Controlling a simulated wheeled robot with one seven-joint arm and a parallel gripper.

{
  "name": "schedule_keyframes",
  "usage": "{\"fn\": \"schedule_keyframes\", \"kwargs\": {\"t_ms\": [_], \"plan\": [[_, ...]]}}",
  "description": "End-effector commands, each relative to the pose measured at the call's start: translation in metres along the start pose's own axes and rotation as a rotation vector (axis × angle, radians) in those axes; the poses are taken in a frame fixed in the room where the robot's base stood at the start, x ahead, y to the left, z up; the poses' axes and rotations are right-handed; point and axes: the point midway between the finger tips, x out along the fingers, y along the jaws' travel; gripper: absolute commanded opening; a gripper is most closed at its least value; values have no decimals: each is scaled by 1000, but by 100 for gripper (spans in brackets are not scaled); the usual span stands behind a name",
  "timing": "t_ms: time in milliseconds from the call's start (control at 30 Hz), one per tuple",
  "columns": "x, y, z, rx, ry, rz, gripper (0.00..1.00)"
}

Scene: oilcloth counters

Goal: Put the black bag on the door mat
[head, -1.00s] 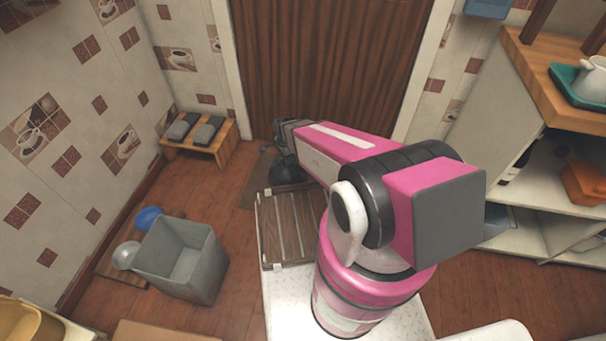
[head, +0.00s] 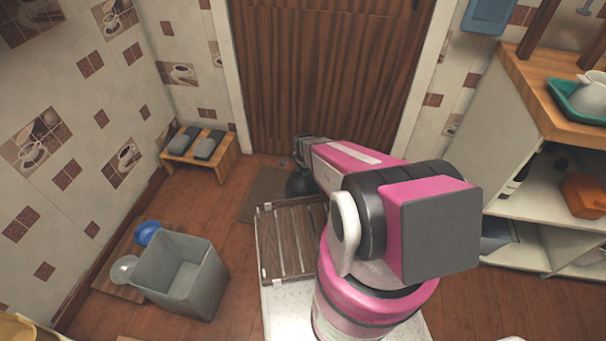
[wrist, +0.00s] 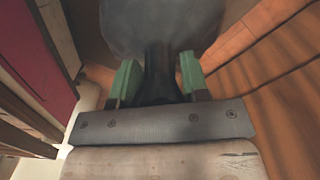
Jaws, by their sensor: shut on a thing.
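My gripper is shut on the neck of the black bag (head: 299,184). In the head view the bag hangs below the end of my arm, in front of the brown door, partly hidden by my arm. In the wrist view the green fingers (wrist: 158,75) pinch the dark neck, and the rounded, dark grey bag (wrist: 160,25) fills the top middle. The dark door mat (head: 257,198) lies on the floor before the door. The bag overlaps its right part in the picture; its height above the mat is hard to tell.
A slatted wooden rack (head: 290,250) stands between my arm and the mat. A grey bin (head: 183,280) is at the lower left, with a blue ball (head: 147,232) beside it. A small shoe bench (head: 225,160) is left of the door. Shelves (head: 540,190) stand on the right.

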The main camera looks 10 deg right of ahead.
Motion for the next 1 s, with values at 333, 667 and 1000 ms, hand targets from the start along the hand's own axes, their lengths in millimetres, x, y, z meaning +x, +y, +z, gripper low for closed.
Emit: {"fn": "schedule_keyframes", "kwargs": {"t_ms": [333, 667, 1000], "plan": [[24, 0, 0, 0, 1, -1, 0], [28, 0, 0, 0, 0, 0, 51], [27, 0, 0, 0, 0, -1, 67]]}}
